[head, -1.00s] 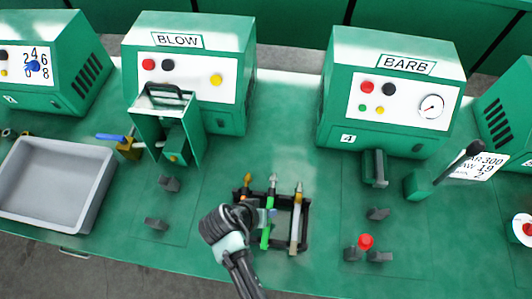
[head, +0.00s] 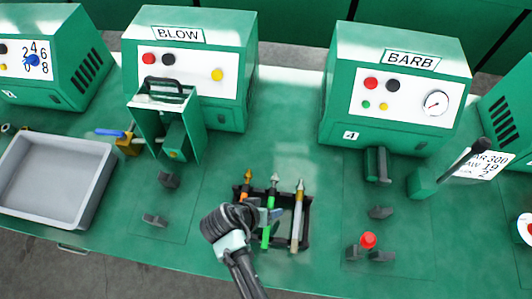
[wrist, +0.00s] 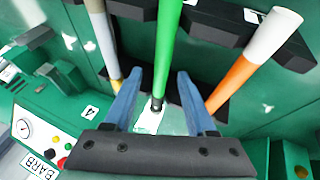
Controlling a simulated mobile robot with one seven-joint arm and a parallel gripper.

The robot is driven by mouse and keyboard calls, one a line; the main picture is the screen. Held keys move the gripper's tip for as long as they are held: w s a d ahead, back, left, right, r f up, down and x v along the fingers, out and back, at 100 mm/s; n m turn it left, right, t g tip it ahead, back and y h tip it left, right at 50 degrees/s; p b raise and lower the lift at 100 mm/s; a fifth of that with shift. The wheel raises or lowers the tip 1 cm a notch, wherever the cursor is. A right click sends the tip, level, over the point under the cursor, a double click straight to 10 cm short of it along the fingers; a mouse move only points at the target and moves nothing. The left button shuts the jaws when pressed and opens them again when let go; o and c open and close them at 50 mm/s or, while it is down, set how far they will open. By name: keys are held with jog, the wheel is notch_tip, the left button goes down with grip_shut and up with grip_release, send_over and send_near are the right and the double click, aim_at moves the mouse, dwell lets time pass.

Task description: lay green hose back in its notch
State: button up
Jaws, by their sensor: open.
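The green hose (head: 265,238) lies lengthwise at the black rack (head: 307,240), between two other hoses; its metal fitting points to the back. In the wrist view the green hose (wrist: 168,45) passes between black blocks of the rack (wrist: 215,26). My gripper (head: 266,212) is over the rack's left middle, covering part of the hose. In the wrist view my gripper (wrist: 159,74) is open, with one blue finger on each side of the green hose's end and gaps showing. I cannot tell whether the hose is fully seated in its notch.
A beige hose (head: 297,225) lies to the right in the rack; an orange hose (wrist: 232,83) lies on the other side, close to one finger. The BLOW machine (head: 190,65) and BARB machine (head: 395,85) stand behind. A grey tray (head: 50,180) is at left.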

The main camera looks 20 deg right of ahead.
jog(key=v, duration=1.3)
jog(key=shift+b, duration=0.3)
jog(key=w+a+r+n+t+y, duration=0.3)
jog(key=w+r+t, duration=0.6)
jog(key=w+r, duration=0.9)
notch_tip(320, 180, up, 13)
jog(key=w+a+t, duration=0.1)
jog(key=a+t, duration=0.1)
jog(key=t, duration=0.2)
jog(key=s+r+n+t+y, duration=0.1)
jog(key=s+r+t, duration=0.3)
jog(key=r, duration=0.7)
jog(key=s+r+n+t, duration=0.1)
jog(key=s+r+t, duration=0.3)
jog(key=r, duration=0.6)
jog(key=s+r+n+t+y, duration=0.1)
jog(key=s+r+t, duration=0.3)
jog(key=r, duration=0.7)
jog(key=shift+d+r+t+y, duration=0.25)
jog(key=shift+r+t+y, duration=0.05)
jog(key=shift+r+t, duration=0.1)
